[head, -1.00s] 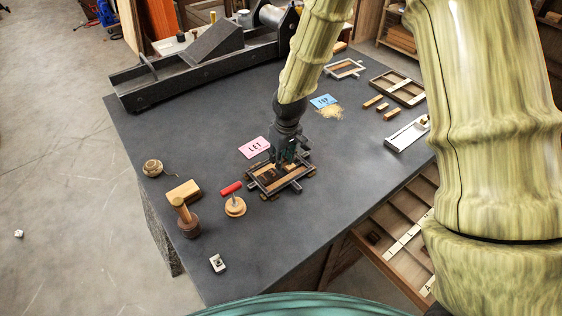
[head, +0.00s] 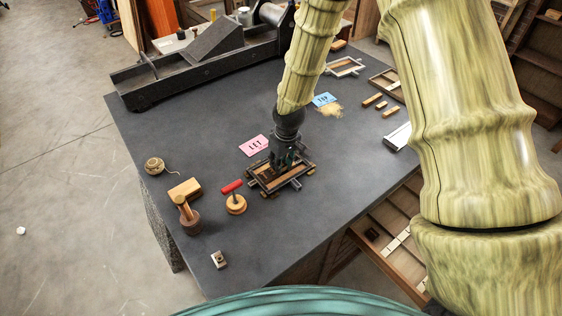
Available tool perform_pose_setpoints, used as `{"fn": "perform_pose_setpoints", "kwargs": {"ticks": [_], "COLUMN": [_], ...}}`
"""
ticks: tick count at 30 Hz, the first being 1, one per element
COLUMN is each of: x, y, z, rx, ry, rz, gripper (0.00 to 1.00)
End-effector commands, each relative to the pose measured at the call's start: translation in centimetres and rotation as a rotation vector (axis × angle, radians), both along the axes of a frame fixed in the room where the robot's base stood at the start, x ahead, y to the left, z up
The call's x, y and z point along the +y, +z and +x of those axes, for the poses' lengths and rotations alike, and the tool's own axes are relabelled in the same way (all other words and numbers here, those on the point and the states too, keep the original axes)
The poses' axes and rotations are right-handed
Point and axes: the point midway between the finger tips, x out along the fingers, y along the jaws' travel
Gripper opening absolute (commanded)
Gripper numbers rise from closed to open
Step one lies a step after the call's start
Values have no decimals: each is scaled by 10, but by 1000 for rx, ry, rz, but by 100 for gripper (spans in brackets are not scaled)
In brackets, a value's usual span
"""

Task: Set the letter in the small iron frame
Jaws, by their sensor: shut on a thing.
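The small iron frame (head: 252,184) lies flat on the dark table (head: 140,130), with wooden pieces inside it and dark bars crossing at its corners. My gripper (head: 282,166) points down over the inside of this frame, within its outline in the head view. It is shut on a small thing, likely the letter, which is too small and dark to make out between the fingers. I cannot tell whether that thing touches the frame's floor. A pink card marked LET (head: 254,145) lies just behind the frame to the left.
A red-handled roller or tool (head: 232,186) on a round wooden base, a mallet (head: 188,215), a wood block (head: 184,190) and a twine ball (head: 154,164) stand left of the frame. A blue card (head: 323,99) and a pale frame (head: 345,66) lie behind. A type case (head: 385,222) is at right.

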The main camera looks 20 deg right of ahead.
Motion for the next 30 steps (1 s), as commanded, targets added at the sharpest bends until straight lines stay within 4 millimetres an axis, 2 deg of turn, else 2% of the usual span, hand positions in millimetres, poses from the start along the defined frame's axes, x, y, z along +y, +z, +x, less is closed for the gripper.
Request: {"fn": "perform_pose_setpoints", "kwargs": {"ticks": [1,8,9,12,30], "x": [0,0,0,0,-1], "y": [-10,-15,-15,-15,-8], "z": [-6,-8,-8,-9,-6], "rx": [14,18,19,19,13], "ry": [2,2,2,2,-1], "rz": [-1,-1,-2,-2,-1], "gripper": [14,12,32,48,48]}}
